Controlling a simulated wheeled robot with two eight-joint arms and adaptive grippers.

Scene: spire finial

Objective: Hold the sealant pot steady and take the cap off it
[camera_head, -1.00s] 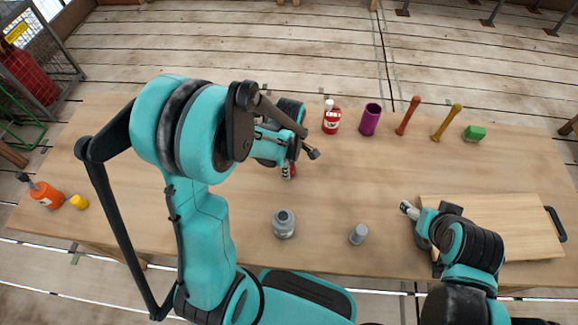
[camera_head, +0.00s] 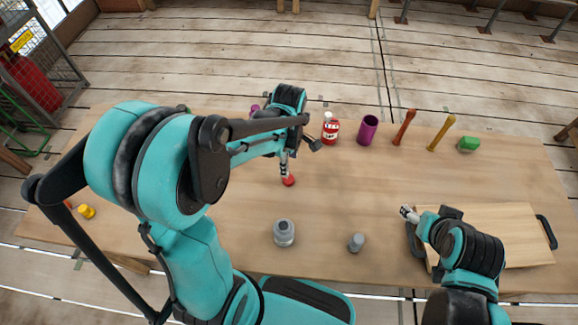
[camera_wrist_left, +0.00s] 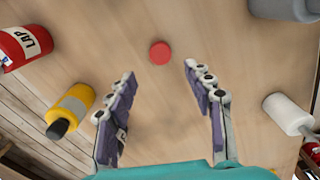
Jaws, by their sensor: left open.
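A grey pot (camera_head: 284,234) stands upright near the table's front edge; its top looks lighter than its side. A grey shape, probably this pot, is cut off at the top right of the left wrist view (camera_wrist_left: 285,9). A small red round cap-like disc (camera_head: 289,182) lies on the table beyond the pot, and in the wrist view (camera_wrist_left: 160,52) it lies ahead of the open fingers. My left gripper (camera_wrist_left: 159,76) is open and empty, above the table near the disc. My right gripper (camera_head: 406,213) hovers left of the board, apart from the pot; its fingers are too small to read.
A small grey cylinder (camera_head: 356,243) stands right of the pot. A board (camera_head: 515,225) lies at the right. The middle right is clear.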

